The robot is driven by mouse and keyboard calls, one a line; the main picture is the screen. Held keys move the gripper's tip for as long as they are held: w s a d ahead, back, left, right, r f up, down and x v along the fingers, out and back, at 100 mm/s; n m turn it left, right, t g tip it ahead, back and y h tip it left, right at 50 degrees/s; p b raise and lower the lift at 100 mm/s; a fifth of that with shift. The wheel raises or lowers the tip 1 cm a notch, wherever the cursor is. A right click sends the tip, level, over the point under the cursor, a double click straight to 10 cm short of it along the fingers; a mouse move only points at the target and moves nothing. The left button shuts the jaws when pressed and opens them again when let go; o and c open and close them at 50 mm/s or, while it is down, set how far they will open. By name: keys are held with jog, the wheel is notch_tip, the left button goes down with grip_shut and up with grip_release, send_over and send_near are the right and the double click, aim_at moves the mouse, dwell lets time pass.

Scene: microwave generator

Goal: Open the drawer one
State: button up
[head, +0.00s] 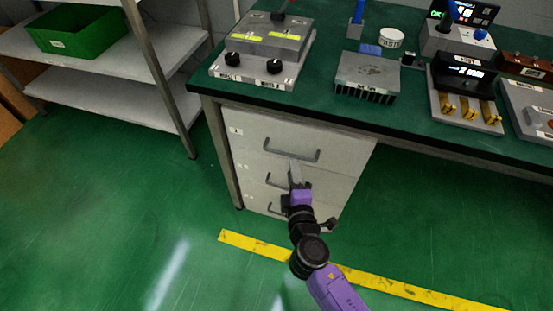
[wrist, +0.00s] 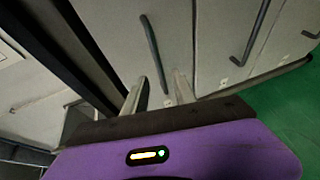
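The white drawer cabinet stands under the green workbench. Its top drawer (head: 262,133), which I take to be drawer one, looks closed, with a grey bar handle (head: 300,157). The second drawer's handle (head: 275,181) shows to the left of my gripper, and also in the wrist view (wrist: 257,30).
The green bench top (head: 330,104) overhangs the cabinet and carries several devices. A grey table leg (head: 218,150) stands beside the cabinet's left side. A shelf (head: 110,85) with a green bin (head: 80,32) is at left. The green floor (head: 120,220) is clear around a yellow line (head: 400,288).

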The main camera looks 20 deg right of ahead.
aim_at(290, 156)
jog(key=x, duration=0.7)
jog(key=shift+w, duration=0.15)
grip_shut()
jog(key=shift+f, duration=0.1)
dwell(1.1)
